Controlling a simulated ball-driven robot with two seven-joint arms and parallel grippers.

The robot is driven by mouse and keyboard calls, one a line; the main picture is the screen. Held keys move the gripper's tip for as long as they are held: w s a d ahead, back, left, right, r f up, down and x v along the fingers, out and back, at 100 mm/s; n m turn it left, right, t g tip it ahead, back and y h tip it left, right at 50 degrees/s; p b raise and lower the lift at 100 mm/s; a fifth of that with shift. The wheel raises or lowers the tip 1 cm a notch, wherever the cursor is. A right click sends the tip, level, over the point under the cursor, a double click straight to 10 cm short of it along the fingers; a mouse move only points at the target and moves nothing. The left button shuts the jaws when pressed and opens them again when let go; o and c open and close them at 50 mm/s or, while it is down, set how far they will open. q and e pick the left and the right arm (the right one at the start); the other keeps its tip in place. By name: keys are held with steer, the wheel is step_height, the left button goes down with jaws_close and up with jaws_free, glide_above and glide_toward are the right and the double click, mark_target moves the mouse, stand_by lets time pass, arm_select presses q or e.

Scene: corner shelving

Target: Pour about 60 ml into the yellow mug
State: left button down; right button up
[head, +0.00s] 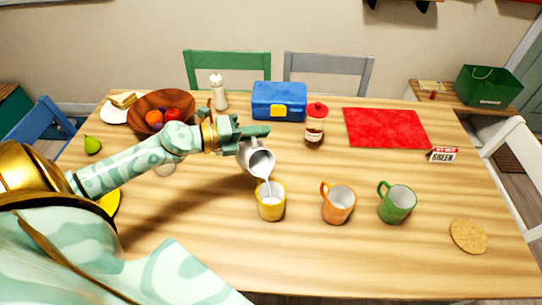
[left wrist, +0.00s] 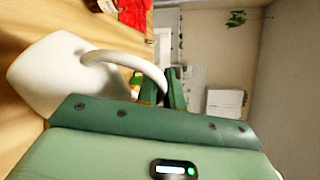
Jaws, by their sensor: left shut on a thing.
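The yellow mug (head: 271,207) stands upright on the wooden table, in front of me. A white jug (head: 252,153) is tilted above it, its mouth towards me and its lower rim just over the mug. A thin pale stream runs from the jug down into the mug. My left gripper (head: 248,133) is shut on the jug's handle. In the left wrist view the jug (left wrist: 55,75) is at the left, its curved handle reaching to the gripper's green fingers. The level inside the mug is hard to tell. My right gripper is out of view.
An orange mug (head: 339,208) and a green mug (head: 397,207) stand right of the yellow mug. Behind are a fruit bowl (head: 143,118), a blue lunchbox (head: 278,111), a red-lidded jar (head: 314,131) and a red mat (head: 410,130). A small sign (head: 443,155) reads "GREEN". A cork coaster (head: 468,236) lies right.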

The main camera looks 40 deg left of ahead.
arm_select(q)
steer(key=shift+s+d+r+m+p, duration=0.2)
steer(key=shift+d+r+m+p, duration=0.2)
steer(key=shift+m+p, duration=0.1)
stand_by(1.5)
steer(key=shift+a+f+b, duration=0.1)
steer(key=shift+f+b, duration=0.15)
steer(key=shift+b, duration=0.05)
steer(key=a+f+n+b, duration=0.1)
steer(key=n, duration=0.1)
steer(key=w+a+n+h+b, duration=0.1)
steer(key=a, duration=0.1)
steer(key=shift+w+f+n, duration=0.2)
steer(key=shift+f+n, duration=0.2)
steer(key=shift+w+r, duration=0.15)
steer(key=shift+r, duration=0.05)
steer(key=shift+w+a+r+n+h, duration=0.15)
steer(key=shift+a+n+h, duration=0.15)
steer(key=shift+a+n, duration=0.4)
steer(key=shift+d, duration=0.15)
